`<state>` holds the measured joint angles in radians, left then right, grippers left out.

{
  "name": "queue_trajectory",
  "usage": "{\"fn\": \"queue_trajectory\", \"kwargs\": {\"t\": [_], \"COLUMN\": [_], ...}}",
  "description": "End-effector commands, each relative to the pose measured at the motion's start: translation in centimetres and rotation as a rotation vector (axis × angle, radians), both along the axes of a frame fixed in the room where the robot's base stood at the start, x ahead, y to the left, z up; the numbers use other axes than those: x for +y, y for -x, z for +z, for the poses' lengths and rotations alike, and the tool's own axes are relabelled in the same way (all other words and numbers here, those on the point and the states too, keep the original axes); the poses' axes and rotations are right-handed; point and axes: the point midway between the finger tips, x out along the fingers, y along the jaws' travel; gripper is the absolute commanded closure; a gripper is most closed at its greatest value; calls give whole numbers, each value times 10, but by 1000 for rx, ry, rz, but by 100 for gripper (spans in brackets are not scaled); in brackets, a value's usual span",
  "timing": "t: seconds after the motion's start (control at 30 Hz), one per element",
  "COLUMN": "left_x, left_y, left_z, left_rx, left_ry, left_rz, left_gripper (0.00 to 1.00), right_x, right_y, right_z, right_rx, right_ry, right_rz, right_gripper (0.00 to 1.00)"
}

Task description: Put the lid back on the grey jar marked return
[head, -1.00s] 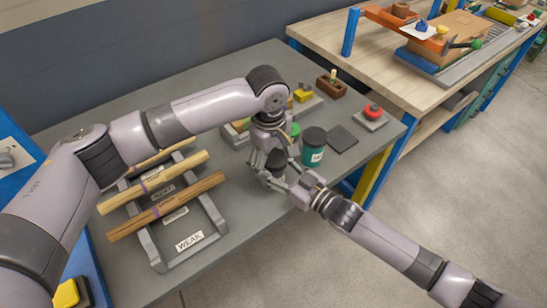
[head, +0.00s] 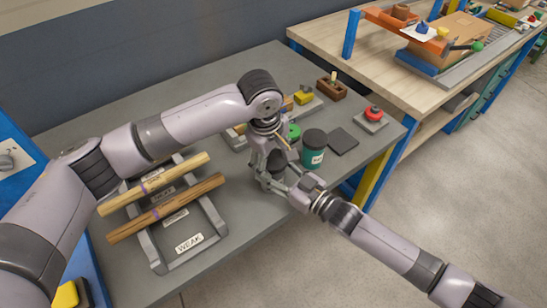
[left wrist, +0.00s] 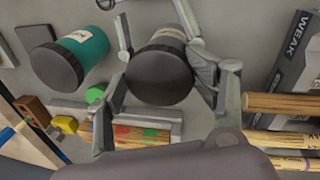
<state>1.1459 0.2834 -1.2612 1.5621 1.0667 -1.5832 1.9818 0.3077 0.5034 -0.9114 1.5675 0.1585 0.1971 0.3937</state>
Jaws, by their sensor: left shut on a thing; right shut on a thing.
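The grey jar shows in the left wrist view with a pale label (left wrist: 168,36) on its side, only partly readable. A dark round lid (left wrist: 160,76) is at its mouth, in line with the body; I cannot tell whether it is fully seated. My left gripper (left wrist: 165,60) is shut on the lid, one finger on each side. In the head view my left gripper (head: 266,158) points down at the jar. My right gripper (head: 290,186) comes in from the right and is shut on the jar's body, which the fingers mostly hide.
A teal jar with a dark lid (head: 314,150) stands close to the right. Behind are a green button (head: 293,131), a dark flat pad (head: 342,141) and a red button box (head: 372,117). A rack marked WEAK (head: 190,243) holding wooden rods is at left. The table's front edge is near.

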Motion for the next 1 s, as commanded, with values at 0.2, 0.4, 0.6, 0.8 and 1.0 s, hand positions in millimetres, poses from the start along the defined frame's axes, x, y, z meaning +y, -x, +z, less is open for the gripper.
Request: {"fn": "queue_trajectory", "kwargs": {"t": [0.2,0.4,0.6,0.8,1.0], "left_x": [-1,-1,-1,-1,-1], "left_y": [3,4,4,5,5], "left_z": [-4,-5,-8,-12,-14], "left_rx": [8,11,19,26,33], "left_ry": [1,0,-8,-17,-25], "left_rz": [-4,-4,-3,-2,-1], "left_gripper": [56,56,55,52,49], "right_x": [3,2,2,2,2], "right_y": [0,0,-1,-1,-2], "right_z": [5,5,5,6,6], "right_rx": [-4,-4,-5,-5,-6], "right_ry": [-12,-12,-13,-13,-13], "right_rz": [5,3,2,2,2], "right_gripper": [100,100,100,100,100]}}
